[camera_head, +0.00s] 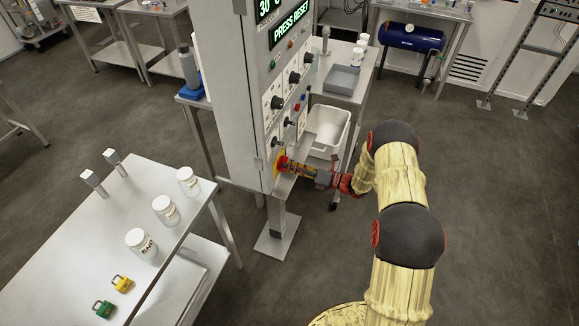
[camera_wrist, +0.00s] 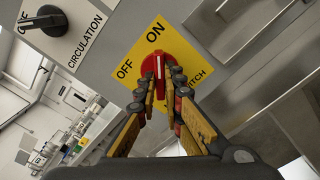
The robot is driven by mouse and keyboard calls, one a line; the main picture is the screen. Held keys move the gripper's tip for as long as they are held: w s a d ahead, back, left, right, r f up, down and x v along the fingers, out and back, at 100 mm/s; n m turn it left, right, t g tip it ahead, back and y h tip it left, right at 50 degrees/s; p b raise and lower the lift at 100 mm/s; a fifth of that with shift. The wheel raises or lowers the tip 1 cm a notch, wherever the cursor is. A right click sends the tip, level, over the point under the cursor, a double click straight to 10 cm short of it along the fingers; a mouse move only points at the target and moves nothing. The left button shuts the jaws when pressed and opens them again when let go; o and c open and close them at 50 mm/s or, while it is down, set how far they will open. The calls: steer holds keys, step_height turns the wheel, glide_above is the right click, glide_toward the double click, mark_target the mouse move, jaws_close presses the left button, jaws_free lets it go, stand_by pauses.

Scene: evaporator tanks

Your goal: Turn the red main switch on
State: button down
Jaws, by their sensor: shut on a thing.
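The red main switch (camera_wrist: 160,66) is a round red knob on a yellow plate (camera_wrist: 148,50) marked OFF and ON. My gripper (camera_wrist: 162,100) is shut on its raised handle, with one finger on each side. The handle stands roughly upright in the wrist view, its upper end towards ON; the fingers hide its lower part, so its exact setting is hard to tell. In the head view, my gripper (camera_head: 300,170) reaches the yellow plate (camera_head: 281,163) low on the grey control cabinet (camera_head: 240,100); the knob is mostly hidden there.
A black circulation knob (camera_wrist: 46,20) sits beside the yellow plate. The cabinet display (camera_head: 290,25) reads PRESS RESET. A white bin (camera_head: 328,128) stands behind my gripper. A steel table (camera_head: 75,215) with jars and padlocks is at left. The floor at right is clear.

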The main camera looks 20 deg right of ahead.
steer(key=c, duration=1.9)
jaws_free()
steer(key=shift+d, duration=0.1)
steer(key=v, duration=1.2)
